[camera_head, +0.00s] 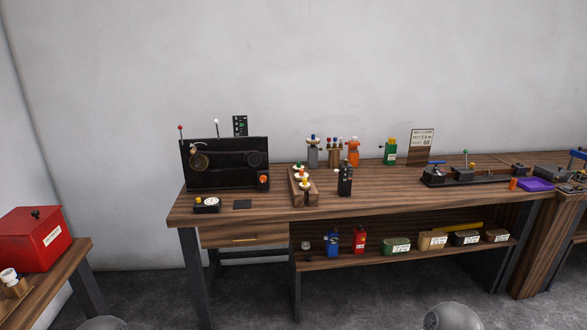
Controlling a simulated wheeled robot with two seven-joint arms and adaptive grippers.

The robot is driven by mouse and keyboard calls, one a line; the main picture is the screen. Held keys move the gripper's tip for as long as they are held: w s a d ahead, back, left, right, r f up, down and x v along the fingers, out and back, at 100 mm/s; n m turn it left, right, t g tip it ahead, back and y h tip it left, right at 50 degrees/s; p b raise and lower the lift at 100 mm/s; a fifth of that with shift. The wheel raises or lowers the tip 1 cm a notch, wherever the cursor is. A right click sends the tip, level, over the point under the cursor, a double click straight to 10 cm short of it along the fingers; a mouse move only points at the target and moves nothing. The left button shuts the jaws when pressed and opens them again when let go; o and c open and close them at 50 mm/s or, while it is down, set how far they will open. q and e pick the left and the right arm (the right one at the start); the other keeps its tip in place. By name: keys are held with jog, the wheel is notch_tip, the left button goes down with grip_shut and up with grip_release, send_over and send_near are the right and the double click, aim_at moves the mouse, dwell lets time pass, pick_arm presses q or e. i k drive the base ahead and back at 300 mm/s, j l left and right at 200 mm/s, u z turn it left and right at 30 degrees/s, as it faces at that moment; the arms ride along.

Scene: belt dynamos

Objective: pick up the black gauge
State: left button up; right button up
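A small black upright device (345,180) with a knob on top stands near the front edge of the wooden workbench, right of the middle of its left half. It may be the black gauge; its markings are too small to read. A low black box with a white round dial (208,205) and a yellow knob lies at the bench's front left, and it also could be called a gauge. Neither of my grippers is in view, and nothing touches either object.
A black belt machine (226,163) stands behind the dial box. A wooden block with several knobs (302,186) sits left of the upright device. Grey, orange (353,153) and green (391,152) devices stand behind. The bench's lower shelf (375,256) holds coloured bins.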

aim_at(346, 175)
jog(key=i+l+z, duration=0.1)
jog(key=i+z, duration=0.3)
jog(key=i, duration=1.45)
